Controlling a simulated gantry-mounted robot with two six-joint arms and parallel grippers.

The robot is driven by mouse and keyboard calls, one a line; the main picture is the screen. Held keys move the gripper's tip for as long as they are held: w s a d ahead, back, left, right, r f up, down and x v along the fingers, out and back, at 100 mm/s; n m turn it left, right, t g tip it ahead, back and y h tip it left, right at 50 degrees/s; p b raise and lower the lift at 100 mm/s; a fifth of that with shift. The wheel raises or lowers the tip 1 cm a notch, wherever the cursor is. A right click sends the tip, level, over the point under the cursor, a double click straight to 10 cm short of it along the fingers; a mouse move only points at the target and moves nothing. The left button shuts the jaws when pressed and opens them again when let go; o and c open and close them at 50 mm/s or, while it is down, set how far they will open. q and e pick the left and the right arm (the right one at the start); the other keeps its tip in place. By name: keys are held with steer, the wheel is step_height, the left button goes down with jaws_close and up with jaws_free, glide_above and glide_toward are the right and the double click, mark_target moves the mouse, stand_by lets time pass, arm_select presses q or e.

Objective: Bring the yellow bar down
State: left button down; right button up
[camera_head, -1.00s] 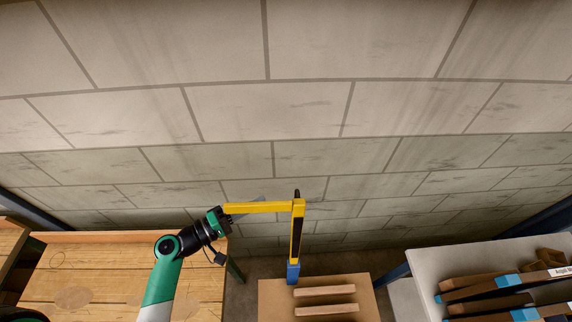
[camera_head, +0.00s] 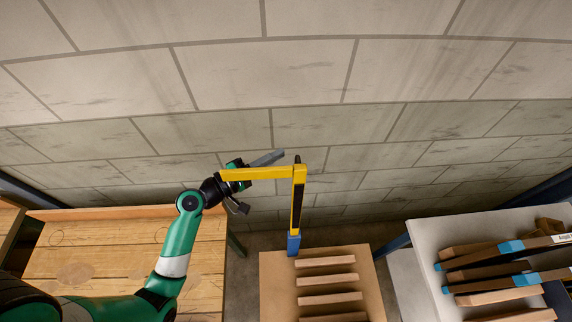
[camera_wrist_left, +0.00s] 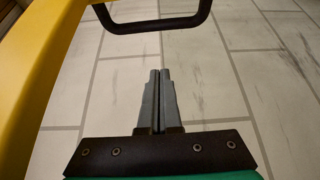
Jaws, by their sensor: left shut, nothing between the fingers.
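The yellow bar (camera_head: 258,174) runs level to the left from the top of a yellow and black upright (camera_head: 298,200), which has a blue foot (camera_head: 293,243). In the left wrist view the yellow bar (camera_wrist_left: 32,85) fills the left side. A black handle loop (camera_wrist_left: 155,26) crosses the top there, ahead of the fingertips. My left gripper (camera_head: 274,156) is shut and empty, its grey fingers showing just past the bar's far edge. In the left wrist view its closed fingers (camera_wrist_left: 160,75) point toward the loop with a visible gap. My right gripper is out of view.
A cardboard-brown box or stand with several slats (camera_head: 326,280) is below the upright. A wooden table (camera_head: 110,250) is at left. A grey-white table (camera_head: 430,270) with brown, blue-marked pieces is at right. A block wall (camera_head: 300,80) stands behind.

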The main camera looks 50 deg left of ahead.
arm_select(q)
steer(key=d+p, duration=0.1)
steer(key=d, duration=0.2)
steer(key=shift+w+d+p, duration=0.4)
